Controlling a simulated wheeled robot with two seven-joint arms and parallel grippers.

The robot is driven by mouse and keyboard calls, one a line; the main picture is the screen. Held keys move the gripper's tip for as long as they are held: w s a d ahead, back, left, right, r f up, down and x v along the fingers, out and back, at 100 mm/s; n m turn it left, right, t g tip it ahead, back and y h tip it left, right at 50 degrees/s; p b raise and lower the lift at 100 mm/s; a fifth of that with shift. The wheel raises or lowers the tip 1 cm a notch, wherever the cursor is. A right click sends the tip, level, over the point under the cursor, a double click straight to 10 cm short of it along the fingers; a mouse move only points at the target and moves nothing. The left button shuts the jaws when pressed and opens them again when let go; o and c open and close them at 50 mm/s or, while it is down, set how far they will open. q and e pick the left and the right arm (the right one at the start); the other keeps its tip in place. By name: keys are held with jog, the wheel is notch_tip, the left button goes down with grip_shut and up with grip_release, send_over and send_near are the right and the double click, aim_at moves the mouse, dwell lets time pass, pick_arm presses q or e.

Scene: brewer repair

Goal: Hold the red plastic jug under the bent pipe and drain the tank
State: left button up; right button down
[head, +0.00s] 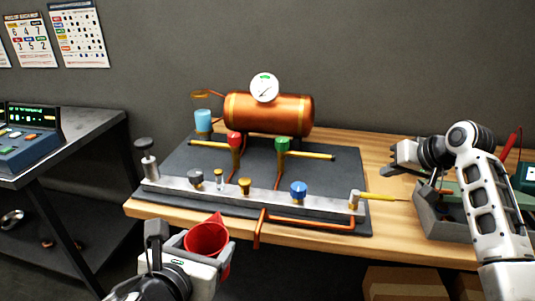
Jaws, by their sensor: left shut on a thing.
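The red plastic jug (207,240) is in front of the table's front edge, its open mouth facing up and toward me. My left gripper (188,248) is shut on it from the left, and the fingertips are partly hidden. The bent copper pipe (259,229) runs along the front of the rig and turns down over the table edge. Its lower end is to the right of the jug, with a gap between them in the picture. The copper tank (268,113) lies at the back with a round gauge (264,87) on top. My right gripper (390,161) is open and empty above the table's right side.
A metal rail with knobs (245,186) crosses the dark mat (330,178). Red (235,140) and green (282,145) valves stand before the tank. Cardboard boxes (405,284) are below the table.

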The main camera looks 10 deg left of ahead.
pick_arm(q)
jog(key=s+d+f+m+g+h, duration=0.1)
jog(key=s+d+f+m+h, duration=0.5)
jog(key=f, duration=0.5)
jog(key=w+n, duration=0.1)
jog(key=w, duration=1.1)
jog(key=shift+w+d, duration=0.15)
jog(key=shift+d, duration=0.2)
pick_arm(e)
jog(key=shift+f, duration=2.4)
jog(key=shift+s+d, duration=0.25)
jog(key=shift+s, duration=0.35)
